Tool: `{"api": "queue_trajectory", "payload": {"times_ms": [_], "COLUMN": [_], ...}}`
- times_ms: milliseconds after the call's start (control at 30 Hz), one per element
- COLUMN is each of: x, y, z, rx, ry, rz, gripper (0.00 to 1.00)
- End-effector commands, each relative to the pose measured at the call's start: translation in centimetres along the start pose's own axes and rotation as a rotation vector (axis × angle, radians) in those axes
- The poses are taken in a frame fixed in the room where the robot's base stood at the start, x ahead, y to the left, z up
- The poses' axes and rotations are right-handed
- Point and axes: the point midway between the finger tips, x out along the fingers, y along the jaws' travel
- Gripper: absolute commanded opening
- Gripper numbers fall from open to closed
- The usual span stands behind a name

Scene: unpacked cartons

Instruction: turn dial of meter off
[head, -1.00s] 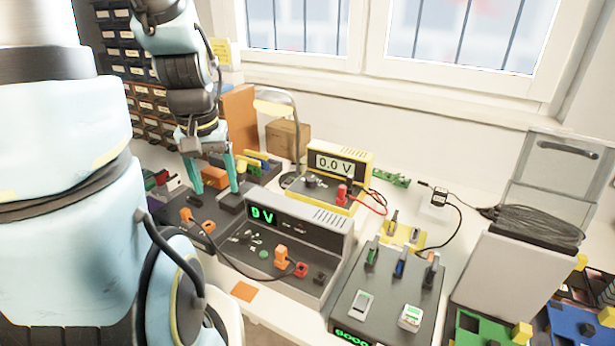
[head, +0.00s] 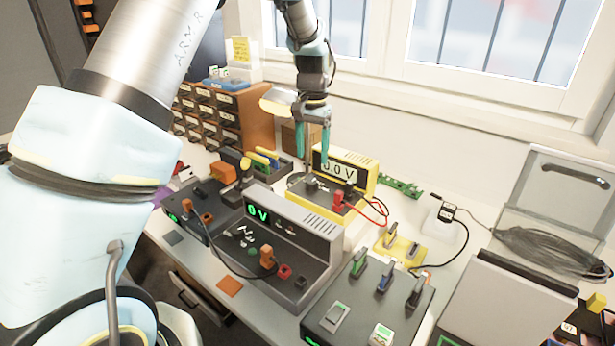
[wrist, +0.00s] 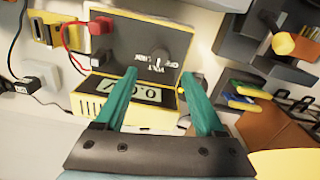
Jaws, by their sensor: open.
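The yellow meter (head: 345,178) stands on the bench under the window, its display reading 0.0 V. Its dial (head: 312,182) is a small dark knob on the sloping dark panel. The dial shows in the wrist view (wrist: 157,62) beside VOLT and OFF lettering; which mark it points to is unclear. My gripper (head: 313,150) has teal fingers pointing down just above the dial, open and empty. In the wrist view the fingertips (wrist: 159,76) lie on either side of the dial, apparently not touching it. A red plug (head: 338,196) sits in the panel with a red lead.
A grey power supply (head: 318,225) with a green display stands in front of the meter. A desk lamp (head: 278,102) and a cardboard box (head: 290,137) are close behind my gripper. A dark switch box (head: 390,305) stands front right. A yellow block (head: 402,248) lies right of the meter.

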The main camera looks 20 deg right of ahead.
Motion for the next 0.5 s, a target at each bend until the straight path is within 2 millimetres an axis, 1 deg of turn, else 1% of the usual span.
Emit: {"api": "queue_trajectory", "payload": {"times_ms": [100, 300, 400, 500], "x": [2.1, 5.7, 7.0, 7.8], "y": [0.0, 0.0, 0.0, 0.0], "z": [0.1, 0.2, 0.1, 0.1], "rx": [-0.001, -0.002, -0.002, -0.001], "ry": [-0.005, -0.004, -0.002, -0.001], "rz": [0.001, 0.0, 0.001, 0.0], "gripper": [0.71, 0.71, 0.71, 0.71]}}
